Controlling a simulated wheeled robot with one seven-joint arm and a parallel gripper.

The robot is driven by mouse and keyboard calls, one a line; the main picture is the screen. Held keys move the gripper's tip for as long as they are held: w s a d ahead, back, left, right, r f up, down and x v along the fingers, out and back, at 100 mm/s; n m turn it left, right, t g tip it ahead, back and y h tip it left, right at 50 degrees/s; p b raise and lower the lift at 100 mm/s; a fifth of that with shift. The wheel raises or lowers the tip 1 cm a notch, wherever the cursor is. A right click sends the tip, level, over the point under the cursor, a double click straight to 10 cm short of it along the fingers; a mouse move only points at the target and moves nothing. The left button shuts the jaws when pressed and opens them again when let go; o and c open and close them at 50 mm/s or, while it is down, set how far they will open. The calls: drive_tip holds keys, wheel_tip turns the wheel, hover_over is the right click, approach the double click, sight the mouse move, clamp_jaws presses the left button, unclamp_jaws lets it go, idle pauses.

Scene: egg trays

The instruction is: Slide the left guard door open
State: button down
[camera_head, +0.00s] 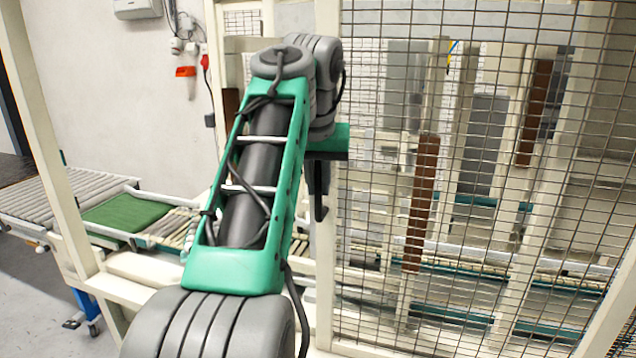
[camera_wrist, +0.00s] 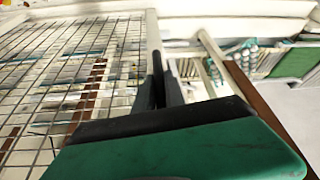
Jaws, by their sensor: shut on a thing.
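The guard door is a wire mesh panel in a cream frame. Its left upright (camera_head: 326,262) stands beside my gripper in the head view, with mesh to the right. In the wrist view the mesh is on the left and the cream upright (camera_wrist: 152,30) is near the middle. My gripper (camera_head: 318,200) is at this upright, partly hidden behind my arm. In the wrist view its dark fingers (camera_wrist: 160,88) are together at a thin dark upright piece, seemingly the door handle (camera_wrist: 157,62). The fingers hide most of it.
Left of the upright is an opening with a roller conveyor (camera_head: 45,195) and a green belt (camera_head: 125,213). A cream post (camera_head: 50,140) stands at far left. Brown upright strips (camera_head: 422,200) and conveyor rails show behind the mesh. A brown bar (camera_wrist: 262,115) shows in the wrist view.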

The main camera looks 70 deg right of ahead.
drive_tip(key=shift+r, duration=0.1)
drive_tip(key=c, duration=1.6)
unclamp_jaws()
drive_tip(key=shift+s, duration=0.2)
drive_tip(key=shift+c, duration=0.2)
drive_tip(key=shift+o, duration=1.2)
drive_tip(key=shift+w, duration=0.1)
drive_tip(key=p+v, duration=0.3)
drive_tip(key=v, duration=0.4)
drive_tip(key=shift+r, duration=0.3)
drive_tip(key=shift+a, duration=0.15)
